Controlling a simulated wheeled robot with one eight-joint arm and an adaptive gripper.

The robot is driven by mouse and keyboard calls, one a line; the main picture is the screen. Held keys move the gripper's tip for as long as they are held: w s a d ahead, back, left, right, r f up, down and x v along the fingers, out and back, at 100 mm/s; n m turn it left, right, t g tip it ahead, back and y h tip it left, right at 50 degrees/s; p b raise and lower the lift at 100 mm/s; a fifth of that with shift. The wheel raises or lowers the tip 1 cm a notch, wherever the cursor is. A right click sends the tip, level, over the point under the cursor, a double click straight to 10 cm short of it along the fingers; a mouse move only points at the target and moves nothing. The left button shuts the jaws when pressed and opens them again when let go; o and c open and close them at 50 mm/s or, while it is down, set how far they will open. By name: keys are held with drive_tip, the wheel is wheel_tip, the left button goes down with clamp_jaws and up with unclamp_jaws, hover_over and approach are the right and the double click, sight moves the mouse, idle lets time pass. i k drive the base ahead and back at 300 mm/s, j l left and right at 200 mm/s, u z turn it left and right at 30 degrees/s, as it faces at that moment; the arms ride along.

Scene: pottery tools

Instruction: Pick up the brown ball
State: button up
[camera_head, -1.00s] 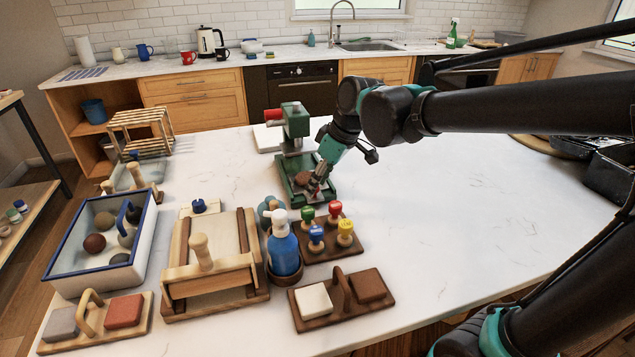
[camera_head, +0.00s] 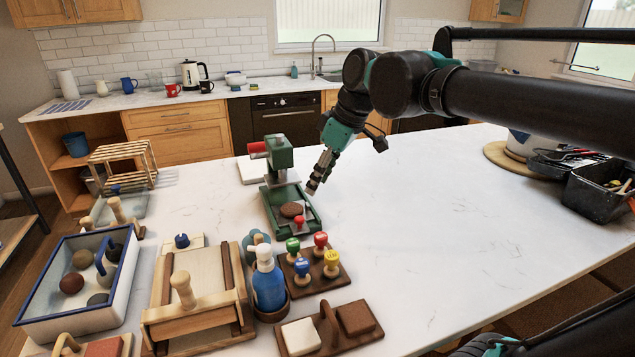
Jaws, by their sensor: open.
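A dark reddish-brown ball (camera_head: 71,283) lies in the white tray with the blue rim (camera_head: 128,275) at the left. A greyish-tan ball (camera_head: 82,258) and a dark grey ball (camera_head: 98,299) lie near it. My gripper (camera_head: 313,188) is open and points down above the right edge of the green press (camera_head: 279,150), far to the right of the tray. A brown, flat-looking round piece (camera_head: 291,210) lies on the press base, apart from my gripper. A small red-topped piece (camera_head: 299,221) stands beside it.
A wooden slab frame (camera_head: 190,300), a blue spray bottle (camera_head: 269,284) and a stamp board (camera_head: 318,275) stand between the tray and the front middle. A wooden rack (camera_head: 122,165) is behind the tray. The counter's right side is clear up to dark tool bins (camera_head: 597,190).

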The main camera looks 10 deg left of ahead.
sight(288, 209)
drive_tip(key=k, duration=1.5)
